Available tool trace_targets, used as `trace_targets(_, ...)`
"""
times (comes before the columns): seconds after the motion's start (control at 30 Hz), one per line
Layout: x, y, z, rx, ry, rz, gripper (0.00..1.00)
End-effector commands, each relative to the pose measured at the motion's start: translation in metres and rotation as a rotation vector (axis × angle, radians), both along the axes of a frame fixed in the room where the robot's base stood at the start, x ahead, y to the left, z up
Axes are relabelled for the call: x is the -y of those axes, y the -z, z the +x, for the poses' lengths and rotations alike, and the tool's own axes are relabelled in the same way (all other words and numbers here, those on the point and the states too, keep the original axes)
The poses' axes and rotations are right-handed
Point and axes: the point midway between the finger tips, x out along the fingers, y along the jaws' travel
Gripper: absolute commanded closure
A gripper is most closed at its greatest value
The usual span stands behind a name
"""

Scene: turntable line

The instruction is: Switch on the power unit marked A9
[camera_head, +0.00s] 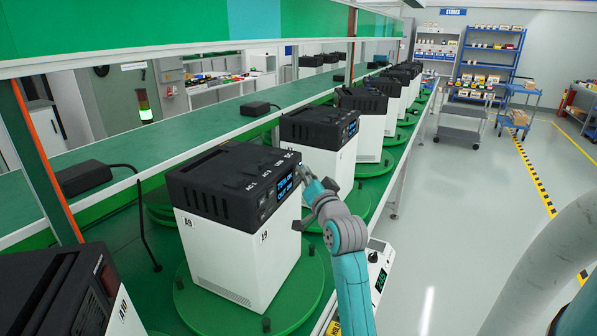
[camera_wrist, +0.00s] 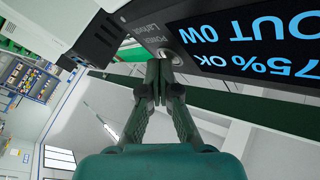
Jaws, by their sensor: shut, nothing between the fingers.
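The power unit marked A9 (camera_head: 228,255) is a white box with a black top, upright on a green round turntable (camera_head: 190,305). Its front screen (camera_head: 283,187) is lit. In the wrist view the screen (camera_wrist: 262,45) reads OUT 0W and 75% OK, upside down. Beside the screen is a small round button (camera_wrist: 163,53) near the word POWER. My gripper (camera_head: 301,174) is at the upper front edge of this unit. In the wrist view its shut, empty fingertips (camera_wrist: 165,65) are right at the button and partly cover that area. I cannot tell whether they touch it.
A similar unit (camera_head: 70,290) stands at the near left, and several more (camera_head: 318,135) line the bench behind. A black adapter (camera_head: 85,177) with a cable lies on the green shelf. A grey cart (camera_head: 462,122) and blue shelves (camera_head: 490,60) stand far back.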

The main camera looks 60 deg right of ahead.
Motion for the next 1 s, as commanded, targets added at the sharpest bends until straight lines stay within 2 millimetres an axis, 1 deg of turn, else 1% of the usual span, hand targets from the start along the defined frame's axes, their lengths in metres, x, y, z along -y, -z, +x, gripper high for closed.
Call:
trace_targets(0.37, 0.002, 0.001, -0.014, 0.0, 0.001, 0.0, 1.0)
trace_targets(0.73, 0.002, 0.001, -0.017, 0.0, 0.001, 0.0, 1.0)
trace_targets(1.0, 0.006, 0.001, -0.038, 0.0, 0.002, 0.0, 1.0)
